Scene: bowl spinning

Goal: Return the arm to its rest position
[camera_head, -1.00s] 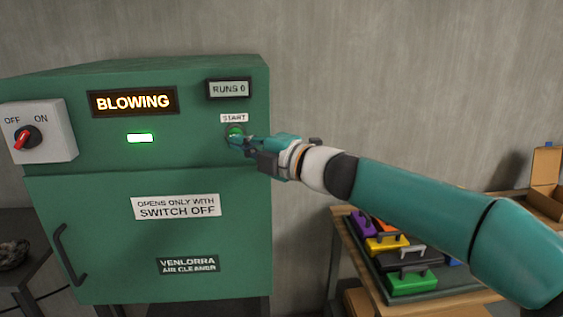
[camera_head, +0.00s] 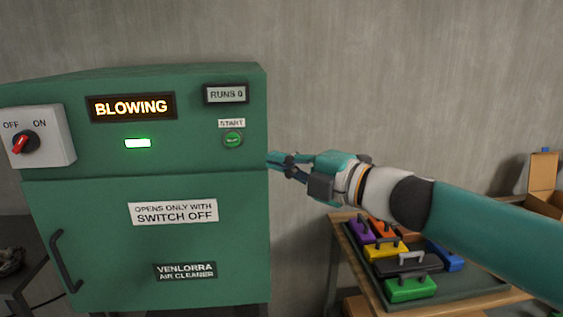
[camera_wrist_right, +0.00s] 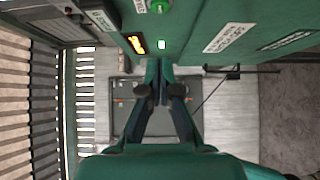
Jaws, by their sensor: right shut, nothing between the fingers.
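My right gripper (camera_head: 272,163) is shut and empty. In the head view it is in front of the wall at the right edge of the green air cleaner cabinet (camera_head: 90,240), to the right of and below the green START button (camera_head: 233,139). It does not touch the button. In the right wrist view my right gripper (camera_wrist_right: 164,66) shows its two fingers together at the tips. The cabinet's sign (camera_head: 131,107) reads BLOWING, and a green lamp (camera_head: 138,143) is lit below it. My left gripper is not in view.
A switch box (camera_head: 55,135) with a red knob is at the cabinet's left. A wooden table (camera_head: 340,260) at lower right bears a dark tray (camera_head: 470,285) with several coloured cases. An open cardboard box (camera_head: 543,175) is at far right. The wall area above my right arm is clear.

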